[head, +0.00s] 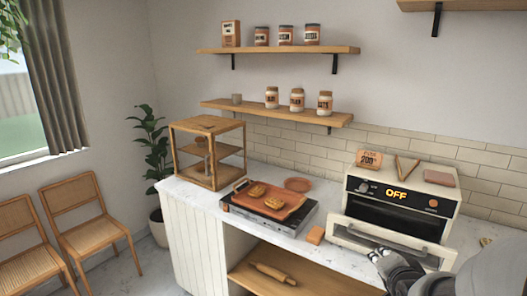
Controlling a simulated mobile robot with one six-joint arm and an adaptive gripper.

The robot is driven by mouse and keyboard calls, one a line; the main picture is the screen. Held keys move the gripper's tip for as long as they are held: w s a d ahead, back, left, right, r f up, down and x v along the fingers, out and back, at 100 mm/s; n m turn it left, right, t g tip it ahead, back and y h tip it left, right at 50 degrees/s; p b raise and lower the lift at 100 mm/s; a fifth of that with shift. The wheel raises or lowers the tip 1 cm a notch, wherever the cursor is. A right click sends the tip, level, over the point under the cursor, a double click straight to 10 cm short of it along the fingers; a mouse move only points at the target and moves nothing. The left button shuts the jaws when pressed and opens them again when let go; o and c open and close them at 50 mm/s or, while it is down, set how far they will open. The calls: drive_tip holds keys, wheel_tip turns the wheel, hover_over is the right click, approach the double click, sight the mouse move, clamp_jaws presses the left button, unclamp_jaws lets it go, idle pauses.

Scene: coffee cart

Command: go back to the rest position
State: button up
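My gripper (379,256) is at the lower right of the head view, low in front of the oven (447,204). Its fingers are small and dark here, and I cannot tell whether they are open or shut. I see nothing clearly held in it. The oven door (380,236) looks tilted down and at least partly open, with the gripper overlapping its lower edge. I cannot tell whether they touch. The oven display reads OFF.
A tray (296,210) with baked pieces (266,203) sits on a dark-sided flat appliance (262,224) on the white counter. A wooden rack (176,154) stands to its left. A rolling pin (272,273) lies on the shelf below. Chairs (90,222) stand at far left.

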drive_tip(key=s+a+r+n+g+y, duration=0.1)
drive_tip(key=s+a+n, duration=0.3)
drive_tip(key=s, duration=0.5)
drive_tip(key=s+a+r+n+g+y, duration=0.1)
drive_tip(key=s+a+n+g, duration=0.2)
drive_tip(key=s+a, duration=0.3)
drive_tip(key=s+a+r+n+g, duration=0.2)
drive_tip(key=s+a+n, duration=0.3)
drive_tip(key=s, duration=0.7)
drive_tip(key=shift+a+n+g+y, duration=0.25)
drive_tip(key=shift+n+g+y, duration=0.15)
drive_tip(key=shift+n, duration=0.2)
drive_tip(key=shift+d, duration=0.15)
